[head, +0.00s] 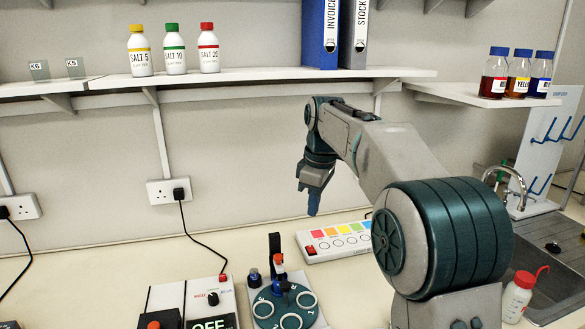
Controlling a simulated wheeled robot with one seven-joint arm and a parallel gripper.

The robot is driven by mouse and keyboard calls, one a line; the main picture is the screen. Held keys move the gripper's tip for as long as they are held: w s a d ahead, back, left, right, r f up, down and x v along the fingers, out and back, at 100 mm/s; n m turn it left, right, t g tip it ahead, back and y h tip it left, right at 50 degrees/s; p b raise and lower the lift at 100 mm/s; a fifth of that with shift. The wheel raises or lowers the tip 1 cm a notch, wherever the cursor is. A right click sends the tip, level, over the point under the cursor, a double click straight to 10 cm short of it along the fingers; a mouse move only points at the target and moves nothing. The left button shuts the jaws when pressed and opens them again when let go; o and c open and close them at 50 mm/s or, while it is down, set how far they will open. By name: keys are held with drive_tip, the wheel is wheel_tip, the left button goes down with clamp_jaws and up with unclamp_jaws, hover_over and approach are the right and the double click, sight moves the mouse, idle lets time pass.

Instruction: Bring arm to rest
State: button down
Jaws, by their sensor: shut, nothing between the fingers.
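My arm reaches up from the lower right and bends over the bench in the head view. My gripper (313,200) hangs from its end, pointing down, with its fingers together and nothing held. It is in the air above the bench, in front of the wall and to the left of my thicker arm links.
Below the gripper are a green round holder (262,312), a panel with coloured squares (335,236) and a device marked OFF (212,323). A wash bottle (517,297) stands by the sink (548,265). Shelves hold salt bottles (174,50), binders (320,35) and blue-capped bottles (517,73).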

sight(278, 256)
drive_tip(key=s+d+f+m+t, duration=0.1)
drive_tip(key=s+d+f+m, duration=0.2)
drive_tip(key=s, duration=0.6)
drive_tip(key=s+d+f+m, duration=0.4)
drive_tip(key=s+m, duration=0.2)
drive_tip(key=s, duration=0.4)
drive_tip(key=s+d+f+m+t+h, duration=0.1)
drive_tip(key=s+d+f+m, duration=0.3)
drive_tip(key=s, duration=0.6)
drive_tip(key=shift+f+m+t, duration=0.15)
drive_tip(key=shift+m+t, duration=0.15)
drive_tip(key=c, duration=2.1)
unclamp_jaws()
drive_tip(key=shift+c, duration=0.2)
